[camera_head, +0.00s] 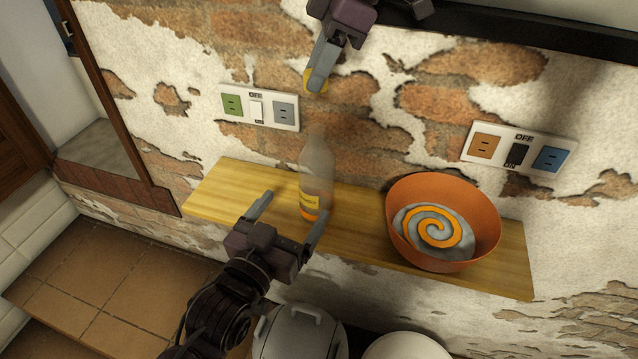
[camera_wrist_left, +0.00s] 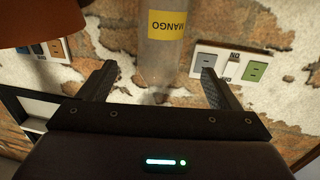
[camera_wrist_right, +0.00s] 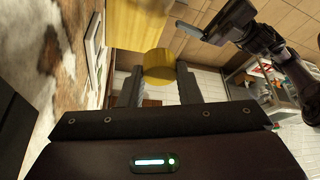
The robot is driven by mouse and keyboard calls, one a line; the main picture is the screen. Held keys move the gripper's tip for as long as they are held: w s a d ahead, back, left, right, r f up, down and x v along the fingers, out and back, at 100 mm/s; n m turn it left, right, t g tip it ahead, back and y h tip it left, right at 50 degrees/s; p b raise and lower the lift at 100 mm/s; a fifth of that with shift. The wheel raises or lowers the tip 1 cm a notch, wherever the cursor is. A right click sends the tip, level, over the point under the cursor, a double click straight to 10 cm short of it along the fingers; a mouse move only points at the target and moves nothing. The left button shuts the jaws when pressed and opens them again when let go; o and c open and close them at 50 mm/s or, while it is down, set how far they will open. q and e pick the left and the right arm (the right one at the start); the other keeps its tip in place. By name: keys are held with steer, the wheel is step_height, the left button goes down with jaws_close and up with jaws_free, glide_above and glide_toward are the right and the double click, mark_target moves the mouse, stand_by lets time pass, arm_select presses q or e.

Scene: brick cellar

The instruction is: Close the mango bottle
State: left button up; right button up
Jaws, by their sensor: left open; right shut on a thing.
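The mango bottle (camera_head: 317,172) stands upright on the wooden shelf (camera_head: 355,215), clear above with a yellow label and orange at its base. Its mouth shows no cap. In the left wrist view the bottle (camera_wrist_left: 158,60) with its "MANGO" label lies between the finger lines. My left gripper (camera_head: 291,213) is open in front of the bottle, one finger overlapping its base in the head view; contact cannot be told. My right gripper (camera_head: 318,78) is shut on a yellow cap (camera_wrist_right: 160,66), held above the bottle near the wall; the cap also shows in the head view (camera_head: 309,81).
An orange bowl (camera_head: 402,205) with a spiral inside stands right of the bottle on the shelf. Switch panels (camera_head: 258,107) and (camera_head: 519,149) are on the brick wall behind. A pale lidded pot (camera_head: 299,335) is below the shelf. The shelf's left end is clear.

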steer(key=shift+s+a, duration=0.1)
steer(key=shift+s, duration=0.05)
steer(key=shift+w, duration=0.25)
arm_select(q)
steer(key=x, duration=1.2)
steer(key=shift+d+f, duration=0.1)
steer(key=shift+c, duration=0.5)
steer(key=c, duration=1.4)
arm_select(e)
glide_above(309, 134)
steer(key=d, duration=0.2)
steer(key=shift+w+a+f, duration=0.1)
steer(key=shift+f, duration=1.15)
steer(key=shift+w+a+f, duration=0.1)
steer(key=shift+f, duration=1.15)
steer(key=shift+f, duration=0.9)
steer(key=shift+f, duration=0.55)
